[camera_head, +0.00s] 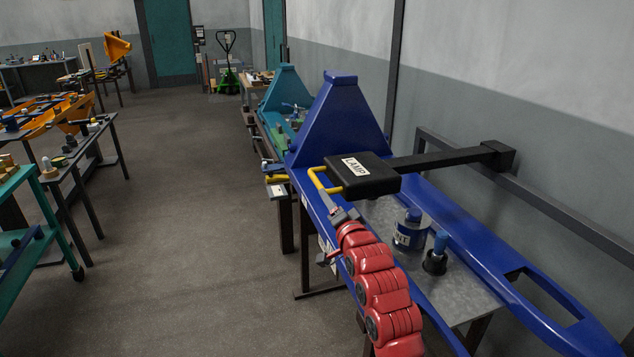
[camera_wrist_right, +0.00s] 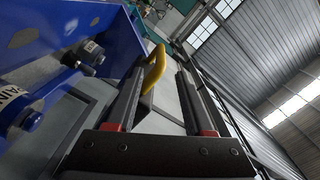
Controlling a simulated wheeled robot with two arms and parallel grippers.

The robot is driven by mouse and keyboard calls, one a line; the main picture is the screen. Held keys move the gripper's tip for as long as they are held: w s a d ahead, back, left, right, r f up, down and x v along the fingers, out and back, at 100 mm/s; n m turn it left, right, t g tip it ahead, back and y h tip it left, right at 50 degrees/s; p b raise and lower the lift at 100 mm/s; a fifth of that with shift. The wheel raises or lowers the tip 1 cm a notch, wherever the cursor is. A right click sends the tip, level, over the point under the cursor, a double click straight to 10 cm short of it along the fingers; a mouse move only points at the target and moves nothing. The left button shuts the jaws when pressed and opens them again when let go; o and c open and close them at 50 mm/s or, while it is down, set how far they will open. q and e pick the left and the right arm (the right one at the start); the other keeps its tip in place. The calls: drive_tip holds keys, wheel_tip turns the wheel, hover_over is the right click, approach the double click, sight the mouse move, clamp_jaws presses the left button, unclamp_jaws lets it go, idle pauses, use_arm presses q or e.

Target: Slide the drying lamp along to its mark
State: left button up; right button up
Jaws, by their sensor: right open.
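The drying lamp (camera_head: 372,178) is a flat black box labelled LAMP, hanging above the blue frame on a black arm (camera_head: 440,159) that reaches to a rail at the wall. Its yellow handle (camera_head: 318,184) sticks out on the left side. My right gripper (camera_head: 340,211) is just below the handle, at the end of the red arm. In the right wrist view the handle (camera_wrist_right: 154,68) shows near the tips of the open fingers (camera_wrist_right: 162,85), closer to the left finger. Whether it touches a finger I cannot tell. I cannot make out the mark. My left gripper is out of view.
The blue frame (camera_head: 460,222) lies under the lamp. A blue-and-grey paint can (camera_head: 408,232) and a dark pot with a blue top (camera_head: 437,254) stand on its grey plate. The dark rail (camera_head: 560,208) runs along the wall. Open floor (camera_head: 190,230) lies to the left.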

sight(317, 179)
drive_tip(key=x, duration=0.9)
drive_tip(key=shift+w+b, duration=0.35)
drive_tip(key=shift+w, duration=0.05)
drive_tip(key=shift+w+f, duration=0.1)
drive_tip(key=shift+w, duration=0.15)
drive_tip(key=shift+w+a, duration=0.25)
drive_tip(key=shift+w, duration=0.1)
clamp_jaws()
drive_tip(key=shift+r, duration=0.25)
idle(0.4)
